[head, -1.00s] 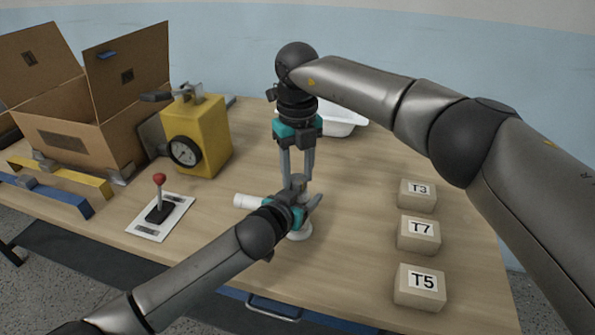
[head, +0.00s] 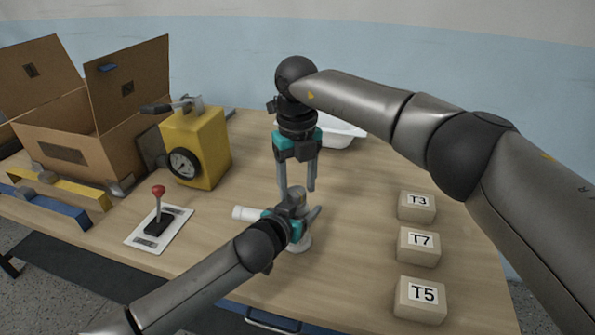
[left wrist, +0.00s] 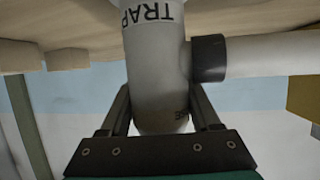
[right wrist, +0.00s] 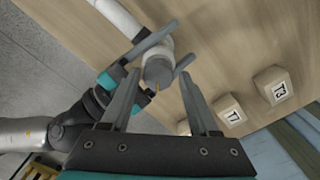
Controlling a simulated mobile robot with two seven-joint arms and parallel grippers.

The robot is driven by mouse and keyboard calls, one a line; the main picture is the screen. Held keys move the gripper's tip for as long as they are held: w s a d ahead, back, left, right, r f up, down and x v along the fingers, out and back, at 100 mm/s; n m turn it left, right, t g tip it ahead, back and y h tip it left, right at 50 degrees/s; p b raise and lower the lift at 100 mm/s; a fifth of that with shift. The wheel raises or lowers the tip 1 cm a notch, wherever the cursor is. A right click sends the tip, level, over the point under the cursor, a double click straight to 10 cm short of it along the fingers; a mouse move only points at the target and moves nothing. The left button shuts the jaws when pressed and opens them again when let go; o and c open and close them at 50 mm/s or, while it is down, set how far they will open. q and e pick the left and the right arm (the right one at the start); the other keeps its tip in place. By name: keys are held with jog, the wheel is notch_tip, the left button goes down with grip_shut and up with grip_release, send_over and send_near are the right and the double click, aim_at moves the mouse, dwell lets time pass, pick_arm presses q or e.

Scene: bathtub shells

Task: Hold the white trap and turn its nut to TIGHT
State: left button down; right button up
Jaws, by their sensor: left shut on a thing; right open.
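The white trap stands on the table near its front edge; its side pipe (head: 245,213) points left in the head view. The left wrist view shows its body (left wrist: 155,60) marked TRAP and a dark collar (left wrist: 208,58) on the side pipe. My left gripper (head: 308,212) is shut around the trap's body. A grey round cap, seemingly the nut (right wrist: 158,71), tops the trap, with a small orange mark at its edge. My right gripper (head: 297,190) is open, pointing down over the cap, its fingers apart on either side. Any TIGHT marking is not readable.
Blocks T3 (head: 416,207), T7 (head: 418,246) and T5 (head: 420,300) stand on the right. A red-knobbed lever (head: 158,205) and yellow gauge box (head: 198,150) stand left, near an open carton (head: 60,150). A white basin (head: 345,134) is behind my right gripper.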

aim_at(297, 190)
jog(key=shift+s+a, duration=0.15)
jog(key=shift+a, duration=0.15)
jog(key=m, duration=0.5)
jog(key=shift+d+m, duration=0.2)
jog(key=shift+m, duration=0.1)
jog(key=m, duration=0.2)
jog(key=shift+m, duration=0.4)
jog(key=shift+r+m, duration=0.15)
jog(key=shift+m, duration=0.35)
notch_tip(297, 190, up, 12)
jog(key=shift+n, duration=0.3)
notch_tip(297, 190, down, 12)
jog(key=shift+f, duration=0.15)
